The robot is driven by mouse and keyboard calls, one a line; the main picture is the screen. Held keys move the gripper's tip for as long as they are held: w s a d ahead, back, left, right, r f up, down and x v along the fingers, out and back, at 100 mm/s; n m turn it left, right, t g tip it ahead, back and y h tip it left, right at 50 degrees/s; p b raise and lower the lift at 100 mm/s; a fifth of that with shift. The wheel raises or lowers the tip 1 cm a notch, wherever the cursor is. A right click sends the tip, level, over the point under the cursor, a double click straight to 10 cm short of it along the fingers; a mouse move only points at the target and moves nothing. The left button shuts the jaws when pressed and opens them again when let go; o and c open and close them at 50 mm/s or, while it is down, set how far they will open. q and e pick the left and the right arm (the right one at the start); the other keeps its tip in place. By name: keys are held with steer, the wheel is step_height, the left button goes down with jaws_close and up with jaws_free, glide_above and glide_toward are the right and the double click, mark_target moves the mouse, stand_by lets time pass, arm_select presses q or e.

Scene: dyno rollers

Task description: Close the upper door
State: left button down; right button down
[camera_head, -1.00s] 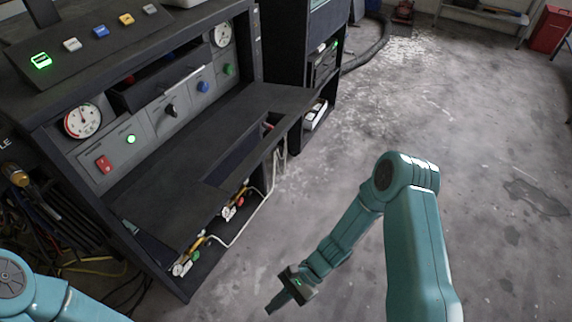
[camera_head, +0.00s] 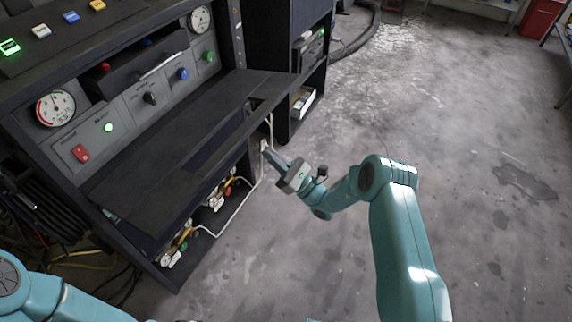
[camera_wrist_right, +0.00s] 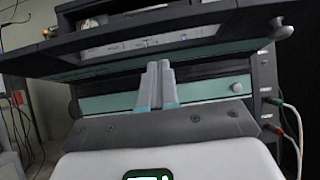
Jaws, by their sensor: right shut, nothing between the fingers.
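The dark console (camera_head: 20,118) stands at the left. A dark flat panel (camera_head: 142,200) sticks out nearly level below its gauges and switches; it looks like a door folded down, but I cannot tell for sure that it is the upper door. My right gripper (camera_head: 268,151) is shut and empty, just off the console's front near the panel's right end. In the wrist view, my right fingers (camera_wrist_right: 158,72) are together, pointing at the console below a wide dark panel (camera_wrist_right: 230,22) with a knob at its right end. Contact is unclear. My left gripper is out of view.
Hoses and valves (camera_head: 205,198) sit in the open space under the panel. A second dark cabinet (camera_head: 275,45) stands behind on the right. Cables (camera_head: 85,255) lie at lower left. The concrete floor (camera_head: 440,130) to the right is mostly clear.

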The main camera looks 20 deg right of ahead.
steer(key=r, duration=0.1)
steer(key=w+a+r+p, duration=0.1)
steer(key=r, duration=0.1)
steer(key=w+r, duration=0.1)
steer(key=r, duration=0.1)
steer(key=shift+a+r, duration=0.1)
steer(key=shift+a, duration=0.3)
